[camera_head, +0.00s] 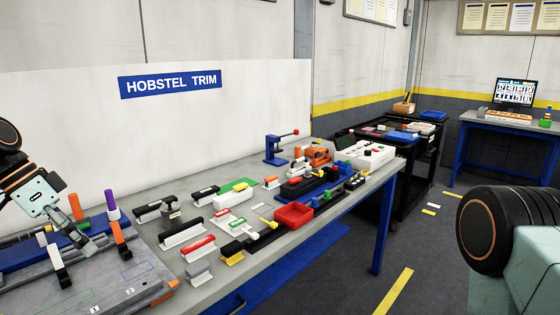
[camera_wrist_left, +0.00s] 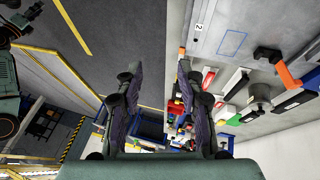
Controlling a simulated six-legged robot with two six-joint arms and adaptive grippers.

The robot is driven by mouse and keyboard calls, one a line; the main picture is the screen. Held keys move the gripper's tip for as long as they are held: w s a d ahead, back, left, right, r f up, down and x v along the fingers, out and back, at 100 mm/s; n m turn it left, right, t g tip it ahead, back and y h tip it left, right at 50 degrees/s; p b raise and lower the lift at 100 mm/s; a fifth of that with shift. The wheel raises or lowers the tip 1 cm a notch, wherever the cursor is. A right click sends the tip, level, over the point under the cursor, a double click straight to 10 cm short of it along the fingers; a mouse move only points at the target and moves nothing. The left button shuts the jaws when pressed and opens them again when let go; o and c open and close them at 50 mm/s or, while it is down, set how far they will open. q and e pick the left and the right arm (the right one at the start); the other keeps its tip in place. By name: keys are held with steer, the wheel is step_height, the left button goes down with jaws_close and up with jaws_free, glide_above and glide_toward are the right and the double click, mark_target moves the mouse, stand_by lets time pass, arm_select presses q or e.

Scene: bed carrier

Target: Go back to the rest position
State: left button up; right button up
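My left arm enters the camera_head view at the left edge. Its gripper (camera_head: 80,238) is over the grey fixture plate (camera_head: 125,285) on the workbench, beside upright orange and purple handles (camera_head: 112,205). In the left wrist view my left gripper (camera_wrist_left: 157,75) has its two dark fingers apart, with nothing between them. At the right edge of the camera_head view a large dark joint and pale green link of my own arm show. My right gripper is out of view.
The workbench (camera_head: 215,285) holds several coloured blocks and tools, a red tray (camera_head: 293,216) and a blue clamp stand (camera_head: 275,150). A black cart (camera_head: 425,160) stands beyond it. A blue-legged desk (camera_head: 490,125) with a monitor is at the back right.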

arm_select(q)
steer(key=s+d+f+n+y+b, duration=0.1)
steer(key=s+d+f+b, duration=0.2)
steer(key=f, duration=0.7)
steer(key=s+d+f+n+y, duration=0.1)
steer(key=s+d+f+n, duration=0.3)
steer(key=f, duration=0.6)
steer(key=s+d+f+m+y+b, duration=0.15)
steer(key=d+f, duration=0.35)
steer(key=f, duration=0.5)
steer(key=s+d+f+n+b, duration=0.1)
steer(key=s+f, duration=0.3)
steer(key=s, duration=0.3)
steer(key=s+d+f+n+g+y+b, duration=0.1)
steer(key=s+f, duration=0.3)
steer(key=s, duration=0.4)
steer(key=s+d+f+n+b, duration=0.1)
steer(key=s+d+f+n, duration=0.1)
steer(key=s+f, duration=0.2)
steer(key=s, duration=0.3)
steer(key=shift+s+d+f+y+b, duration=0.2)
steer(key=shift+s+y+b, duration=0.1)
steer(key=shift+y, duration=0.05)
